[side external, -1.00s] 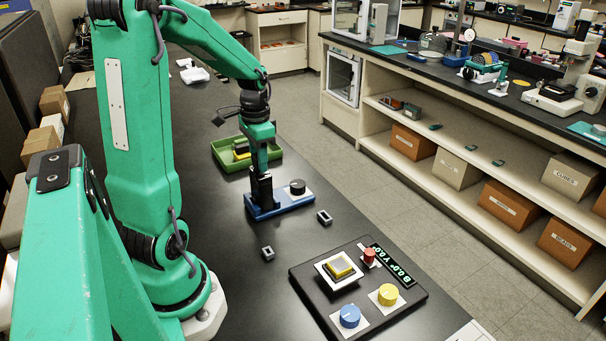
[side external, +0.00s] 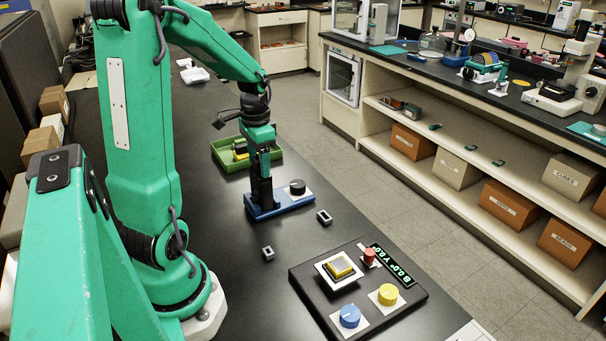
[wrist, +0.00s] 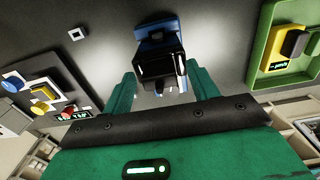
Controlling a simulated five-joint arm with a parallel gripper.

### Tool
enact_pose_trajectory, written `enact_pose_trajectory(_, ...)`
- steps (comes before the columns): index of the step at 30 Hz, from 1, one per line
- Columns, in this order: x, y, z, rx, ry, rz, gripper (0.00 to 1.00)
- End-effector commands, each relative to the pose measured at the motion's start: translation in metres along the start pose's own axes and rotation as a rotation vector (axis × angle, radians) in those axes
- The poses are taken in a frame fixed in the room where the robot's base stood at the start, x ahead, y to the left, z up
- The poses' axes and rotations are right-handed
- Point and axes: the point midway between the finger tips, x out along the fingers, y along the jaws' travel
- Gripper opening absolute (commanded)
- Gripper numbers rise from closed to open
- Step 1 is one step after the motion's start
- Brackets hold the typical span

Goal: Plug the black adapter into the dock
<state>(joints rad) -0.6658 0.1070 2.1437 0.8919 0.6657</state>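The black adapter (side external: 262,191) stands upright at the left end of the blue dock (side external: 291,205), its lower end at the dock. I cannot tell how deep it sits. My gripper (side external: 263,170) comes down on it from above. The dock's right end carries a black knob on a white plate.
A green tray (side external: 222,157) with a yellow and black block lies behind the dock. A black control panel (side external: 318,293) with knobs and a display is at the front right. The bench between is clear.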

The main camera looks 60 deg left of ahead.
Motion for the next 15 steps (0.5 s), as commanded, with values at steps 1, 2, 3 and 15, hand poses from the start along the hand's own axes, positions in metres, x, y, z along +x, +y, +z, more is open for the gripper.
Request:
enact_pose_trajectory(1, -0.0001, -0.0001, -0.0001, 0.0, 0.0, 0.0, 0.59)
enact_pose_trajectory(2, -0.0001, -0.0001, -0.0001, 0.0, 0.0, 0.0, 0.59)
enact_pose_trajectory(3, -0.0002, -0.0001, -0.0001, 0.0, 0.0, 0.0, 0.59)
enact_pose_trajectory(15, -0.0018, -0.0003, -0.0004, 0.0, 0.001, -0.001, 0.55)
